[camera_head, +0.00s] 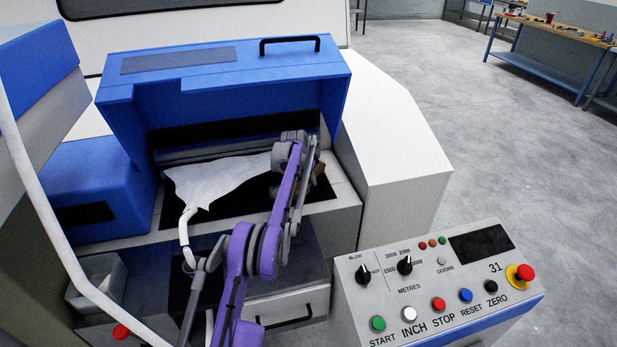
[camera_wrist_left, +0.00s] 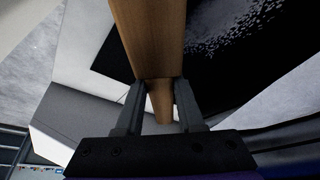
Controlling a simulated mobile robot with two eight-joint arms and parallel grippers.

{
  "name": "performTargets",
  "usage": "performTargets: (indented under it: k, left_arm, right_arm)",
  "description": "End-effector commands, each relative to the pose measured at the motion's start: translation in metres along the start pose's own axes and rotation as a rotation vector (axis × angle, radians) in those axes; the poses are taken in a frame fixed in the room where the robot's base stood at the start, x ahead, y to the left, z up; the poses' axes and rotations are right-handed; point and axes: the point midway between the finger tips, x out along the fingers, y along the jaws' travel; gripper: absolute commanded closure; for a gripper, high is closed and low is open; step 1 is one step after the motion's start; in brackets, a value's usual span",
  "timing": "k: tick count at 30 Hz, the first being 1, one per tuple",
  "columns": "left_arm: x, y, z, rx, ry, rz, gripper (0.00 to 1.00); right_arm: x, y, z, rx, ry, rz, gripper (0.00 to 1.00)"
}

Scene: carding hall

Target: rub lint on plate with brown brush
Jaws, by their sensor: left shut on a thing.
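My left gripper (camera_wrist_left: 160,112) is shut on the wooden handle of the brown brush (camera_wrist_left: 148,38), which extends up out of the left wrist view. In the head view the brush (camera_head: 319,172) is a small brown patch, partly hidden by my purple arm at the right of the machine opening. The black plate (camera_wrist_left: 270,82) lies beyond the brush in the left wrist view. Pale specks of lint (camera_wrist_left: 235,28) are spread over it. In the head view the plate (camera_head: 232,208) shows below a white sheet of fibre. Bristle contact cannot be seen. My right gripper is not in view.
The white fibre sheet (camera_head: 222,176) hangs from the rollers under the raised blue hood (camera_head: 225,75). A control panel (camera_head: 430,285) stands at front right. Open floor lies behind it.

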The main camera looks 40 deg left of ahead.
Motion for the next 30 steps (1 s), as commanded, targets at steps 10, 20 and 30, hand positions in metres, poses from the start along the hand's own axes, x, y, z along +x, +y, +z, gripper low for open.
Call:
performTargets:
  k: [10, 20, 30]
  left_arm:
    - [-0.0004, 0.0003, -0.0009, 0.0, 0.001, 0.0, 1.0]
    - [0.0011, 0.0002, -0.0001, 0.0, 0.001, 0.0, 1.0]
    - [0.0077, 0.0002, 0.0026, 0.0, 0.001, 0.0, 1.0]
  right_arm:
    - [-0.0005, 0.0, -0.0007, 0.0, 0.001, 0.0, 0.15]
    - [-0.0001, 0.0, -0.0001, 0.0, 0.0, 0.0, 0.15]
    - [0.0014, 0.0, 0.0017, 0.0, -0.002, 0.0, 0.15]
